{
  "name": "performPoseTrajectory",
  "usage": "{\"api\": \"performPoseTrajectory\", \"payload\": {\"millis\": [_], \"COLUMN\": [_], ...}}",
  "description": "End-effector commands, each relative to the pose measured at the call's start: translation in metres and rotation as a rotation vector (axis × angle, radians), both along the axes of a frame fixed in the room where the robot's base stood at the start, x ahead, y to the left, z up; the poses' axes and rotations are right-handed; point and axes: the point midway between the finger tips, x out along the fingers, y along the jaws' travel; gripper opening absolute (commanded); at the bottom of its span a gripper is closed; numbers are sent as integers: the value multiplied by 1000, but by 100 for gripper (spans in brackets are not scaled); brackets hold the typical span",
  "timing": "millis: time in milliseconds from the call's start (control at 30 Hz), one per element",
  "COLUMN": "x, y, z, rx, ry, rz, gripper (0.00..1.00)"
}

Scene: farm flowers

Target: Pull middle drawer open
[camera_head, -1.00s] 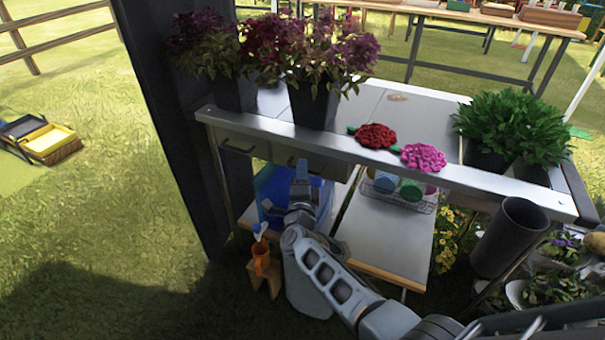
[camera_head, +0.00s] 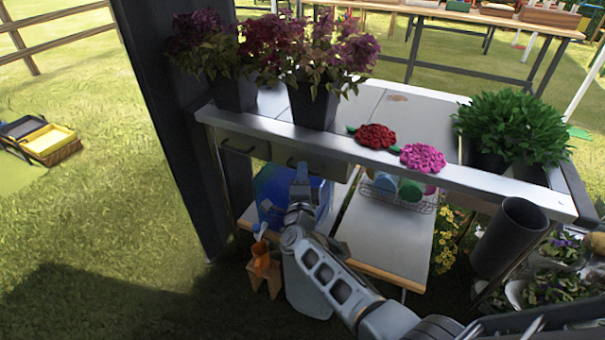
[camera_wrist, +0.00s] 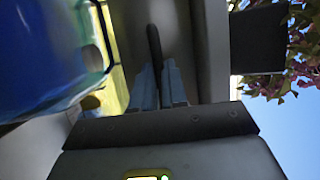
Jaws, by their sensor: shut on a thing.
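The middle drawer (camera_head: 325,165) is a grey front under the table's front rail, right of another drawer (camera_head: 236,145) with a dark bar handle. My gripper (camera_head: 302,168) is at the middle drawer's front and partly covers it. In the wrist view, the two fingers of my gripper (camera_wrist: 160,75) are closed around the lower end of the dark handle (camera_wrist: 154,45). The drawer front (camera_wrist: 180,25) lies beside the handle. How far the drawer stands out is hard to tell.
The metal table (camera_head: 440,178) carries potted purple flowers (camera_head: 313,105), crocheted flowers (camera_head: 376,136) and a green plant (camera_head: 510,125). A blue container (camera_head: 268,190) stands on the lower shelf close to my arm. A dark post (camera_head: 175,130) rises at the left.

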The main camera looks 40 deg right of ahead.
Motion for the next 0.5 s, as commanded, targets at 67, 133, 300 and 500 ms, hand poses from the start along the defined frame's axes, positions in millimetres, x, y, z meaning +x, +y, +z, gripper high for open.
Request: {"api": "performPoseTrajectory", "payload": {"millis": [67, 133, 300, 500], "x": [0, -1, -6, -22], "y": [0, 2, 17, 61], "z": [-1, -1, 0, 1], "rx": [1, 1, 1, 1], "ry": [2, 2, 3, 4], "rz": [1, 1, 4, 7], "gripper": [0, 0, 0, 0]}}
